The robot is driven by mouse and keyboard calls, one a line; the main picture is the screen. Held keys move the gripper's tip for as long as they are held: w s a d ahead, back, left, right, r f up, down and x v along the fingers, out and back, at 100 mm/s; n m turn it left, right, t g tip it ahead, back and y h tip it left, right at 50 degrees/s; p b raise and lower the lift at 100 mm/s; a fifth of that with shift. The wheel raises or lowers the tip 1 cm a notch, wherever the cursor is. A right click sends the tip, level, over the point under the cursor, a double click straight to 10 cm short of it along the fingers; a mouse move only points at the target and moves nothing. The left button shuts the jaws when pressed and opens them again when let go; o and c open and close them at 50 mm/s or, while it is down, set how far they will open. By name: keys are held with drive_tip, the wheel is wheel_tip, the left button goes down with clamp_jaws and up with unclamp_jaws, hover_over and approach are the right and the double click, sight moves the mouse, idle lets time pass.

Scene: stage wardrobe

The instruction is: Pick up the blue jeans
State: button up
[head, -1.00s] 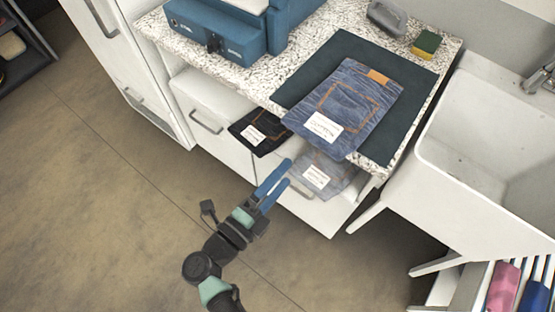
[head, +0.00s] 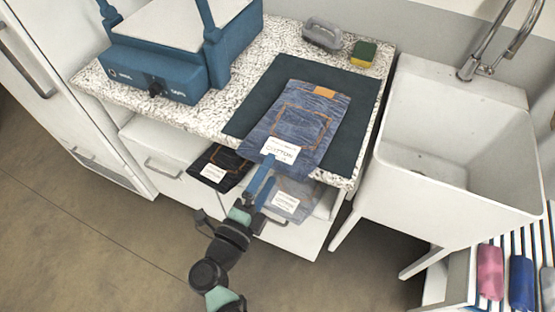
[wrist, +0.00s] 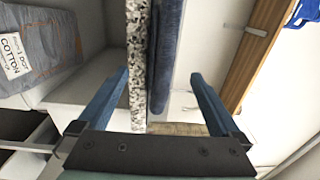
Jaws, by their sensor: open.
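The blue jeans (head: 297,125) lie folded on a dark mat on the counter, with an orange-brown patch at the back and a white label at the front. Their front end reaches the counter's front edge. My gripper (head: 268,172) is open and empty just in front of that end. In the wrist view the jeans (wrist: 165,50) show edge-on as a blue strip beside the speckled counter edge. Both lie in the gap between the fingers of my gripper (wrist: 160,75). I cannot tell whether the fingers reach past the edge.
Below, an open drawer holds black jeans (head: 218,166) and paler grey-blue jeans (head: 292,199); the pale ones also show in the wrist view (wrist: 45,35). The dark mat (head: 345,110) lies on the speckled counter (head: 100,78). A blue machine (head: 160,65) stands left, a white sink (head: 425,185) right.

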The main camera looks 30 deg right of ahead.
sight(274, 165)
drive_tip(key=x, duration=0.4)
drive_tip(key=shift+b, duration=0.4)
drive_tip(key=shift+d+r, duration=0.35)
drive_tip(key=shift+r, duration=0.15)
drive_tip(key=shift+w+d, duration=0.1)
drive_tip(key=shift+w, duration=0.05)
clamp_jaws()
unclamp_jaws()
drive_tip(key=shift+r, duration=0.1)
drive_tip(key=shift+s+a+f+p, duration=0.2)
drive_tip(key=shift+s+a+p, duration=0.1)
drive_tip(key=shift+a+p, duration=0.15)
drive_tip(key=shift+s+a+f+p, duration=0.15)
drive_tip(key=shift+s+a+p, duration=0.2)
drive_tip(key=shift+a, duration=0.15)
drive_tip(key=p+v, duration=0.2)
drive_tip(key=v, duration=0.5)
drive_tip(key=shift+a+f, duration=0.25)
